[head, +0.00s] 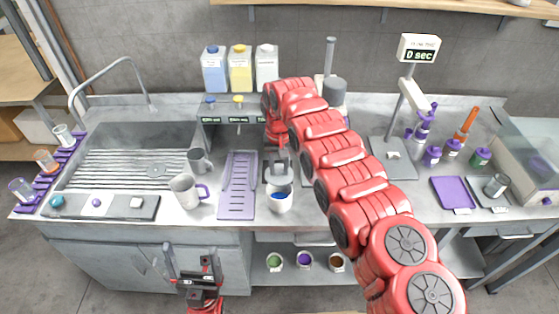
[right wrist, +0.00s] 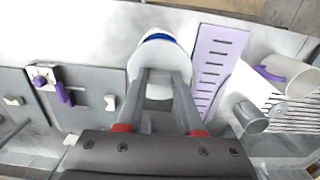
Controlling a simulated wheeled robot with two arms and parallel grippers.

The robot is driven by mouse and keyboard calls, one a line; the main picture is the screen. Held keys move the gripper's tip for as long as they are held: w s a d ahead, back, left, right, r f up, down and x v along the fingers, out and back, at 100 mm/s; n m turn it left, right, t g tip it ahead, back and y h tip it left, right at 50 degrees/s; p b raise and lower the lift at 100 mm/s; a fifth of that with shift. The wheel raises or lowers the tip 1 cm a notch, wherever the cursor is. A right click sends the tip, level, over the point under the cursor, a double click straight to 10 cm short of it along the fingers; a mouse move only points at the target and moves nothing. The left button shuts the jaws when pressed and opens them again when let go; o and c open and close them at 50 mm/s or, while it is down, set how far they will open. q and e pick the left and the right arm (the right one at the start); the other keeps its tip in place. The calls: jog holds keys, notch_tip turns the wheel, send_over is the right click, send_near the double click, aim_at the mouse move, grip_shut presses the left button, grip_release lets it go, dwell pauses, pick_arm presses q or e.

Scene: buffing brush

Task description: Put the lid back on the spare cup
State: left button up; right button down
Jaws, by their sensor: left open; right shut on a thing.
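I cannot tell whether the cup rests on the counter. My left gripper (head: 190,262) is open and empty, low in front of the counter.
A purple slotted rack (head: 237,190) lies left of the cup, with a purple-handled mug (head: 184,190) and a grey mug (head: 199,161) beyond it. Cups with coloured contents (head: 304,259) stand on the lower shelf. A purple tray (head: 453,193) lies at the right.

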jog(key=shift+f, duration=0.6)
notch_tip(320, 180, down, 4)
jog(key=shift+r+b, duration=0.15)
jog(key=shift+b, duration=1.05)
jog(key=shift+w+f+b, duration=0.1)
jog(key=shift+f+b, duration=0.55)
jog(key=shift+f, duration=0.1)
jog(key=shift+p, duration=0.6)
jog(key=shift+f+b, duration=0.15)
jog(key=shift+b, duration=0.3)
dwell(0.4)
grip_release()
dwell(0.3)
